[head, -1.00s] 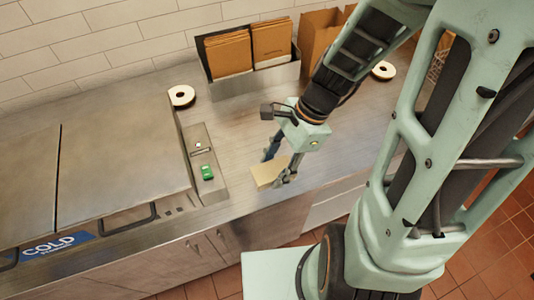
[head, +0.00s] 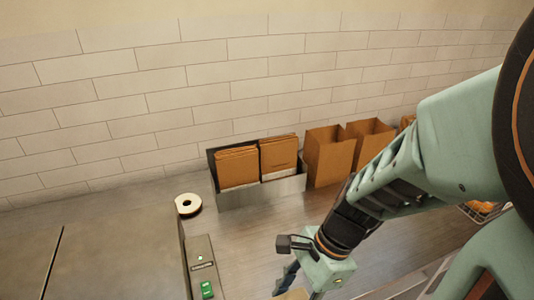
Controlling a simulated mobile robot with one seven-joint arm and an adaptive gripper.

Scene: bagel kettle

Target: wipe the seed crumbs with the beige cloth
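My gripper (head: 301,289) is at the bottom edge of the head view, low over the steel counter, with its fingertips cut off by the frame. A small part of the beige cloth (head: 292,295) shows between its fingers. The fingers appear closed on the cloth, one on each side. The rest of the cloth is outside the picture, so I cannot tell whether it touches the counter. I cannot make out any seed crumbs in this view.
A control strip with a green switch (head: 207,290) borders the steel lid (head: 110,250). Counter between holder and gripper is clear.

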